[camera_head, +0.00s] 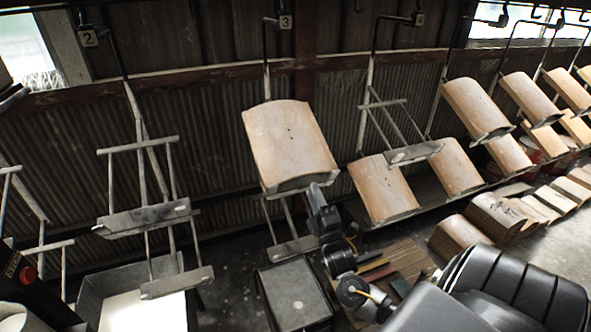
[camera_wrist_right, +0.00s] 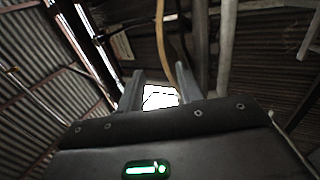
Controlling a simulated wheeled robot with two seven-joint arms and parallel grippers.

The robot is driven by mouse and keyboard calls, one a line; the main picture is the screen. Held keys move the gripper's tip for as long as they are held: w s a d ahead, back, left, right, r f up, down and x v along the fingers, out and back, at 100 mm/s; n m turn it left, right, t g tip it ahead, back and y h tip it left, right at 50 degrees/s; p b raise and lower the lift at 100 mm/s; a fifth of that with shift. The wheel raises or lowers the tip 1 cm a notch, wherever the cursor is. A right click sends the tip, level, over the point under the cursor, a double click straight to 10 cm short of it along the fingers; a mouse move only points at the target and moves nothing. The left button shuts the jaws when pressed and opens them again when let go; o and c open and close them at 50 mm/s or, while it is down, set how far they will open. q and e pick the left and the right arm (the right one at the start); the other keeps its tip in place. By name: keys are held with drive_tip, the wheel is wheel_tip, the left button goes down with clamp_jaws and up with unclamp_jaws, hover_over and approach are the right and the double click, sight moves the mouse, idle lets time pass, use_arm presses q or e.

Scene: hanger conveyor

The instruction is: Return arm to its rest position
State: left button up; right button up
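My right arm (camera_head: 345,260) comes up from the bottom right in the head view. Its dark gripper (camera_head: 318,205) is beside the lower right corner of a curved tan tile (camera_head: 290,145) on the hanger marked 3. Whether they touch is unclear. In the right wrist view, the two fingers (camera_wrist_right: 158,92) stand apart, with a bright patch and no held object between them. A tan curved strip rises beyond them. My left gripper is not visible.
Empty hangers (camera_head: 140,220) hang at left, and another (camera_head: 400,155) hangs right of the tile. More tiles hang at right (camera_head: 385,190). A grey box (camera_head: 293,295) stands below hanger 3. Stacked tiles (camera_head: 495,215) lie at right. A red button (camera_head: 28,273) shows at left.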

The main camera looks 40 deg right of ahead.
wheel_tip(320, 180, down, 21)
drive_tip(key=w+m+g+y, duration=0.1)
drive_tip(key=m+g+y, duration=0.2)
drive_tip(key=m+g, duration=0.25)
drive_tip(key=s+a+f+m+g+y, duration=0.1)
drive_tip(key=s+f+g, duration=0.25)
drive_tip(key=f, duration=0.55)
drive_tip(key=s+a+f+m+g, duration=0.1)
drive_tip(key=s+f+m+g, duration=0.1)
drive_tip(key=s+f, duration=0.5)
drive_tip(key=s+a+f+m+g+y, duration=0.1)
drive_tip(key=s+a+f+g, duration=0.2)
drive_tip(key=s+f, duration=0.4)
drive_tip(key=s+a+f+m+g+y, duration=0.1)
drive_tip(key=s+a+f+g, duration=0.1)
drive_tip(key=s+f, duration=0.5)
drive_tip(key=s+a+f+g, duration=0.1)
drive_tip(key=s+a+f, duration=0.2)
drive_tip(key=s, duration=0.3)
drive_tip(key=s+a+f+g+y, duration=0.1)
drive_tip(key=s+a+f+g, duration=0.1)
drive_tip(key=s, duration=0.5)
drive_tip(key=s+a+f+m+g, duration=0.1)
drive_tip(key=s+a+f+g, duration=0.1)
drive_tip(key=s+a+f, duration=0.2)
drive_tip(key=shift+s+a+f+y, duration=0.3)
drive_tip(key=shift+s+a+f, duration=0.05)
drive_tip(key=shift+s+a, duration=0.9)
